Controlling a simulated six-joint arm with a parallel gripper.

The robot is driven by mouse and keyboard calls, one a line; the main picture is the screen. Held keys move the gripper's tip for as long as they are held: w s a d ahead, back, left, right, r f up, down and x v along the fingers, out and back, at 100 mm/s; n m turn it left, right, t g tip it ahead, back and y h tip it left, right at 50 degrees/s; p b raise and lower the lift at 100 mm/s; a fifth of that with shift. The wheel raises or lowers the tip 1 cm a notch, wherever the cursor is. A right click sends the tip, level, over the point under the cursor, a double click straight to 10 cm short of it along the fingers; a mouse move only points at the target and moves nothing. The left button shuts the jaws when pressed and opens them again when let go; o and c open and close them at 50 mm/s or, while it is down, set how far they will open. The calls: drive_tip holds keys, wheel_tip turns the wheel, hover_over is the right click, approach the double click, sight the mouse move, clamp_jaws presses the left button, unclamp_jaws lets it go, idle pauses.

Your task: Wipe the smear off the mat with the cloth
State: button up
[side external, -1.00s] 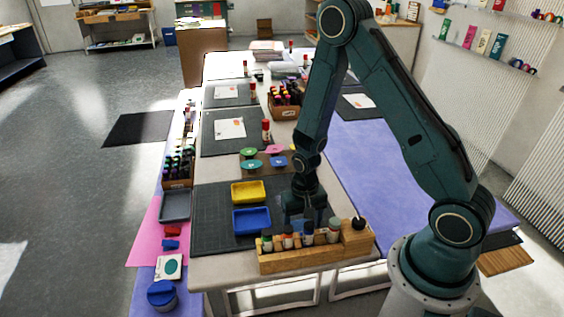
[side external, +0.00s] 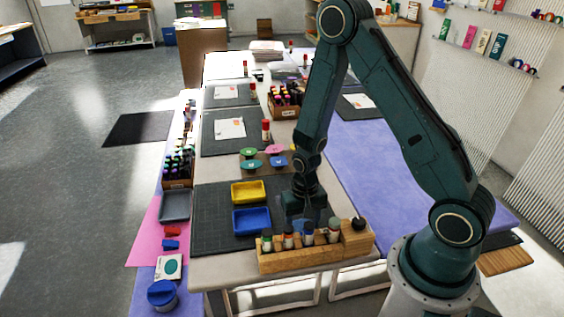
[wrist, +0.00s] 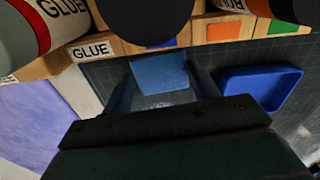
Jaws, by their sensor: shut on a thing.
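The dark cutting mat (side external: 212,207) lies on the near end of the table. In the wrist view, my gripper (wrist: 160,85) is shut on the blue cloth (wrist: 160,70), which sits between its two fingers, low over or on the mat (wrist: 215,62); contact is hard to tell. A pale mark, perhaps the smear (wrist: 163,104), shows between the fingers, on the near side of the cloth. In the side view, my gripper (side external: 308,211) is behind the row of bottles, so its fingertips and most of the cloth are hidden.
A wooden rack (side external: 300,261) with several bottles stands close along the mat's near edge. A blue tray (side external: 251,221) and a yellow tray (side external: 248,191) stand left of my gripper. The mat's left part is bare.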

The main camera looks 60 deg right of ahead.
sight(302, 226)
drive_tip(key=shift+r, duration=0.15)
drive_tip(key=shift+r, duration=2.3)
drive_tip(key=shift+o, duration=1.3)
drive_tip(key=c, duration=0.4)
drive_tip(key=w+d, duration=0.1)
drive_tip(key=d, duration=0.1)
drive_tip(key=w+d, duration=0.1)
drive_tip(key=d, duration=0.1)
drive_tip(key=w+d, duration=0.1)
drive_tip(key=d, duration=0.1)
drive_tip(key=shift+w+d, duration=0.1)
drive_tip(key=shift+w, duration=0.05)
drive_tip(key=shift+f, duration=0.15)
